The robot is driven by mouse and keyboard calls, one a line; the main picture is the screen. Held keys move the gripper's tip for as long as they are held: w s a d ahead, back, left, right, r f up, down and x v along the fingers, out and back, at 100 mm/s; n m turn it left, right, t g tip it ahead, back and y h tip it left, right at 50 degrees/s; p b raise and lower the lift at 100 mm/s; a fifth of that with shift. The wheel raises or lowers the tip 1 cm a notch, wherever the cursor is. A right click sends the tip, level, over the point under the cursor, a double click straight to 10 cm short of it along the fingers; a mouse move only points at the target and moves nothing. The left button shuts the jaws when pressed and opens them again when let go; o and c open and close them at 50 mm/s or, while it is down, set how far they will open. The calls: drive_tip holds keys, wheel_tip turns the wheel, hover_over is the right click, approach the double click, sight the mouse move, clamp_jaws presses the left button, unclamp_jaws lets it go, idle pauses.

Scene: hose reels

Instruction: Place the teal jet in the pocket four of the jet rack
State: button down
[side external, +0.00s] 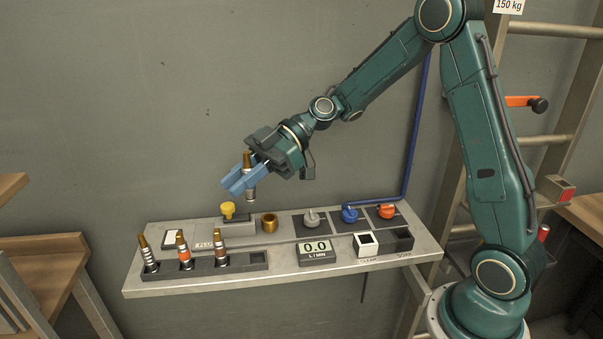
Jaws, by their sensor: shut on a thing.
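My gripper (243,181) is shut on a jet (248,160) above the back of the shelf. The jet is upright, with its brass tip above the blue fingers and its silver end below. The fingers hide its colour band, so I cannot confirm it is teal. The dark jet rack (236,269) lies along the front left of the shelf. The held jet is well above and behind the rack.
On the shelf (290,282) stand a yellow knob (228,209), a brass socket (269,223), a flow display (316,250), a white-rimmed box (366,244) and a dark tray (396,240). Grey (311,217), blue (349,213) and orange (387,211) valves sit behind.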

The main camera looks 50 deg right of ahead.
wheel_tip(320, 180, down, 12)
drive_tip(key=shift+r, duration=0.25)
drive_tip(key=shift+f, duration=0.1)
drive_tip(key=shift+f, duration=1.8)
drive_tip(key=shift+f, duration=0.1)
drive_tip(key=c, duration=1.3)
unclamp_jaws()
drive_tip(key=shift+d, duration=0.15)
drive_tip(key=shift+r+v, duration=0.2)
drive_tip(key=shift+v, duration=3.45)
